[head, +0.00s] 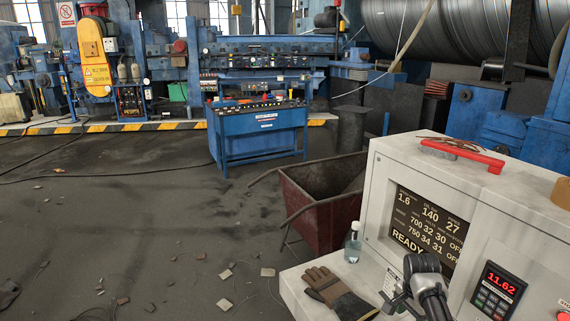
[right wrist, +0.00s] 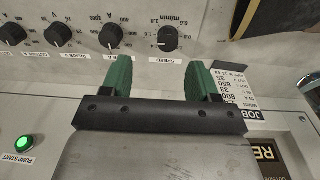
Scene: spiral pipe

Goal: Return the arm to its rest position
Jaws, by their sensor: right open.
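My right gripper (right wrist: 160,72) shows in the right wrist view with its two green fingers spread apart and nothing between them. It is in front of a light grey control panel (right wrist: 208,18) with a row of black knobs. The SPEED knob (right wrist: 167,40) lies just beyond the gap between the fingers. I cannot tell how far the fingertips are from the panel. My left gripper is out of view.
A lit green PUMP START button (right wrist: 23,143) is at lower left in the wrist view. In the head view, work gloves (head: 340,292) and a clear bottle (head: 352,246) are beside the cabinet. A red cart (head: 318,205) stands behind. The floor at left has scattered debris.

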